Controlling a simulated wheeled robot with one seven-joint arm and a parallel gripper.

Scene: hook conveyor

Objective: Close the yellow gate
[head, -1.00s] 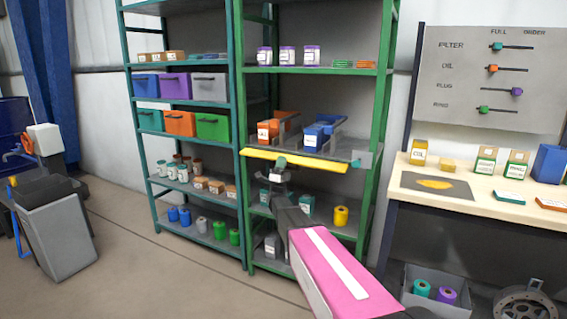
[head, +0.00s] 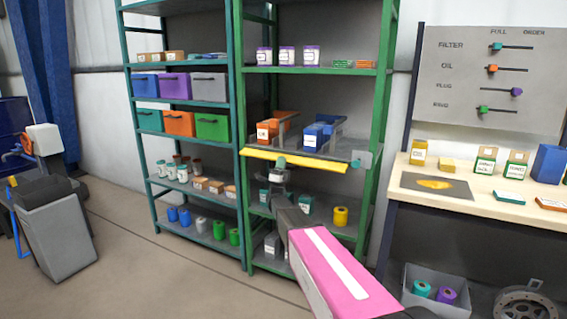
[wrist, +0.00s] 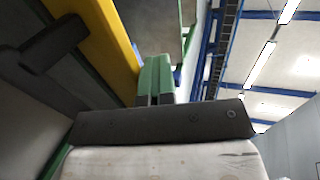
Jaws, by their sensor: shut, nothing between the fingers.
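The yellow gate (head: 312,163) is a long yellow bar along the front of the middle level of the green shelf (head: 240,170). A dark grey bracket (wrist: 52,45) stands out left of the bar there.
An orange bin (head: 268,131) and a blue bin (head: 318,134) stand on the level behind the bar. A teal shelf (head: 131,100) is at the left. A workbench (head: 470,210) is at the right.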

